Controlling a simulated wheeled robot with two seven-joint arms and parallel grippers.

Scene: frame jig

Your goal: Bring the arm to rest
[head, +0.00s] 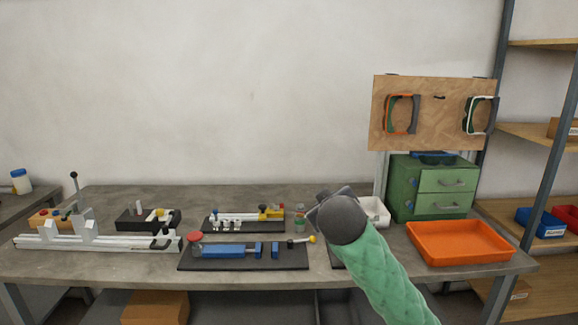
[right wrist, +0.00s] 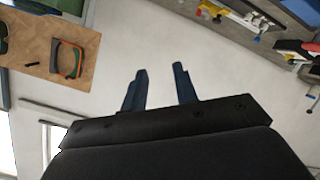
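My right arm in its green sleeve (head: 385,275) comes in from the lower right of the head view. Its dark grey wrist (head: 342,220) is raised in front of the middle of the workbench and hides part of it; the fingertips are hidden there. In the right wrist view my right gripper (right wrist: 160,68) shows two dark blue fingers apart, with nothing between them. My left arm and gripper are not in view.
The workbench (head: 340,191) carries a blue clamp jig (head: 225,250), a white rail jig (head: 110,243), an orange tray (head: 460,242), a white bin (head: 374,212) and a green drawer cabinet (head: 400,190). A wooden board (head: 430,90) with frames stands above the cabinet. Shelves are at right.

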